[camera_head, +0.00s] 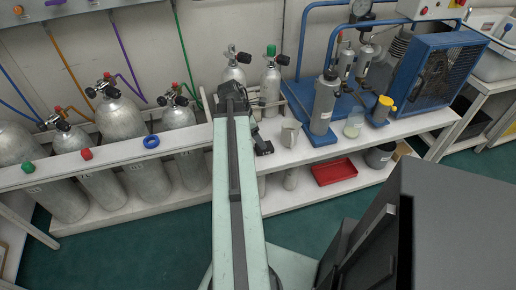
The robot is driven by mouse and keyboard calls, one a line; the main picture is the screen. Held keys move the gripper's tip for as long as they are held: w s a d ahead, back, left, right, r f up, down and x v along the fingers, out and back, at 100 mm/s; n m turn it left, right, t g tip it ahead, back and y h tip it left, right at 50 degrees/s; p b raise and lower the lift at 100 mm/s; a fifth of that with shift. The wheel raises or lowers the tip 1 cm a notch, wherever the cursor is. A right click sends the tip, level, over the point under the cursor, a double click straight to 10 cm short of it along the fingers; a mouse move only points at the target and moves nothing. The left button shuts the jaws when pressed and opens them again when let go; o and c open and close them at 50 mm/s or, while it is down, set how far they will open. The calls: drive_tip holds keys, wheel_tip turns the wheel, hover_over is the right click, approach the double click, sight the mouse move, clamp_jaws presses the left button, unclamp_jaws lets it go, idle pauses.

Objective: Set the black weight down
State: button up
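My arm reaches away from me over the white bench (300,155). It ends in a dark joint by the two upright cylinders. A small black object (263,147) shows just right of the arm at the bench's front edge. It may be the black weight or part of my gripper; I cannot tell which. My arm covers the area left of it, so the fingers, and whether they hold anything, are not clearly seen. A grey metal cup (290,133) stands on the bench just right of the black object.
A red tray (334,172) is on the lower shelf.

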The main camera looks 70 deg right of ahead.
sight(259, 148)
drive_tip(key=shift+w+b+x, duration=0.15)
drive_tip(key=shift+b+x, duration=0.55)
drive_tip(key=shift+x, duration=0.05)
drive_tip(key=shift+w+b+x, duration=0.15)
drive_tip(key=shift+b+x, duration=0.55)
drive_tip(key=shift+x, duration=0.1)
drive_tip(key=b+x, duration=0.4)
drive_tip(key=shift+d+f, duration=0.1)
drive_tip(key=shift+f, duration=0.3)
drive_tip(key=shift+r, duration=0.2)
clamp_jaws()
